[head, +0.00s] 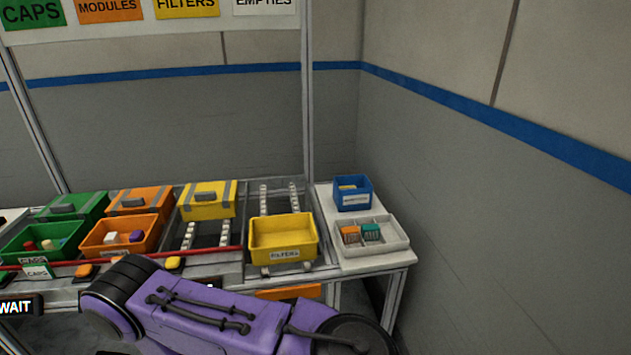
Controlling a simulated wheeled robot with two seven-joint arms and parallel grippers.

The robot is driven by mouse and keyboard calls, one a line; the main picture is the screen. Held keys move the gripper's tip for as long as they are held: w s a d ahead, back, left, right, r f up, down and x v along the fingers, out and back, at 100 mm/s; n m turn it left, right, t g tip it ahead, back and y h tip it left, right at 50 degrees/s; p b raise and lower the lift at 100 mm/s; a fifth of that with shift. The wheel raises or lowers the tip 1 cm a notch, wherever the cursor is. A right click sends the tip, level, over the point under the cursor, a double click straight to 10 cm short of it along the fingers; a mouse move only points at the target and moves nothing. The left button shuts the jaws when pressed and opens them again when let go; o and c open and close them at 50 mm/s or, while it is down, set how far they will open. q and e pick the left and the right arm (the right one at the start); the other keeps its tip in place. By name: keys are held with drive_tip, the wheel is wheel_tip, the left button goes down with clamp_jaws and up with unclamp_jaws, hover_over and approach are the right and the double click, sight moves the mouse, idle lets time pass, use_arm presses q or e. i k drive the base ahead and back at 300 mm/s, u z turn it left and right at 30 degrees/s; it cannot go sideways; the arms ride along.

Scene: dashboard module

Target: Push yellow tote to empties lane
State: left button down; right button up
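The open yellow tote (284,240), with a FILTERS label on its front, sits upright at the front end of the rightmost roller lane (279,194). Its inside looks empty. The rails of this lane run back behind the tote, roughly below the EMPTIES sign (264,5). Neither of my grippers is in view. A purple link of my arm crosses the bottom of the head view, in front of and below the rack, and where its gripper is cannot be seen.
A lidded yellow box (208,204) stands in the lane to the left. Orange (108,248) and green (22,248) totes hold small parts. On the right, a side table (357,264) carries a blue bin (352,207) and a grey tray (397,240). The wall is close beyond.

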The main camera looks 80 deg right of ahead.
sight(293, 238)
drive_tip(key=z, duration=1.6)
